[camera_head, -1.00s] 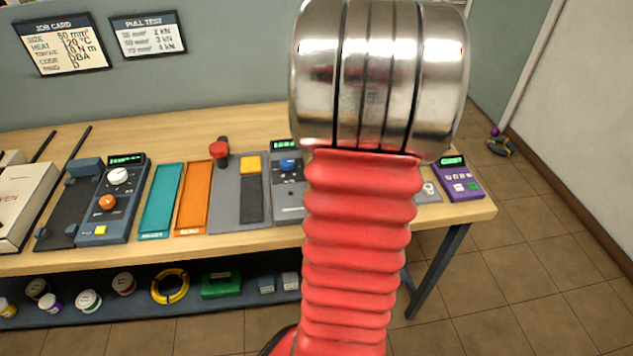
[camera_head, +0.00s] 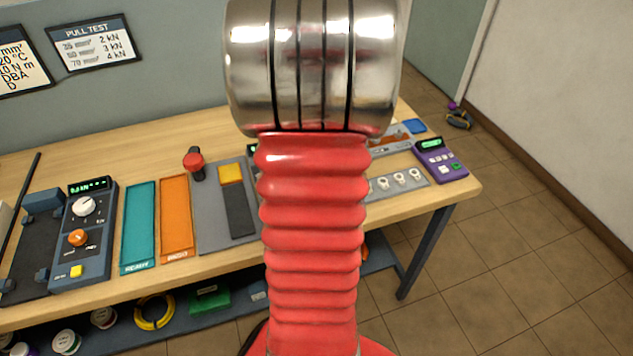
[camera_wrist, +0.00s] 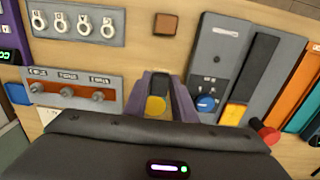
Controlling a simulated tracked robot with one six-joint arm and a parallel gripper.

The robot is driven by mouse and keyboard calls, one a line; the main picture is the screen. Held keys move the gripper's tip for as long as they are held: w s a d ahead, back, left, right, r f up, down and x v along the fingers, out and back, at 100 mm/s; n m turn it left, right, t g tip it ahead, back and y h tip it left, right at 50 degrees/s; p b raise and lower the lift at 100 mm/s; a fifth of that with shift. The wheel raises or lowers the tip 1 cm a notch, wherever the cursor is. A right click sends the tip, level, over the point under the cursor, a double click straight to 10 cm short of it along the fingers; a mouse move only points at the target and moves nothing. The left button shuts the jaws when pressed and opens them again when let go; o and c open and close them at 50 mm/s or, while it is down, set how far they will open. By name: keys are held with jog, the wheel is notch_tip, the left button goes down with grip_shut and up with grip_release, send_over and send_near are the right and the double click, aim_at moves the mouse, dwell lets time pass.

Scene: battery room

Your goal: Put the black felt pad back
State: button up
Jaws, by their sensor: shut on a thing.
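In the wrist view, the two purple-grey fingers of my gripper (camera_wrist: 160,98) are closed on a small dark thing, which I take to be the black felt pad (camera_wrist: 160,80). A yellow round patch shows between the fingers below its dark part. The fingers hide its sides, and its full shape cannot be told. In the head view my red arm hides the gripper and the pad.
A small brown square (camera_wrist: 165,23) lies on bare wood ahead of my gripper. A grey board (camera_head: 211,220) carries a black strip and yellow block, with a red knob (camera_head: 194,162) at its edge. Orange (camera_head: 175,217) and teal (camera_head: 140,226) mats and a purple meter (camera_head: 440,159) share the bench.

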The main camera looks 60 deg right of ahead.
jog(key=shift+f, duration=2.75)
jog(key=shift+f, duration=0.15)
jog(key=shift+f, duration=1.75)
jog(key=o, duration=1)
jog(key=shift+f, duration=0.1)
notch_tip(320, 180, up, 12)
jog(key=shift+r, duration=0.15)
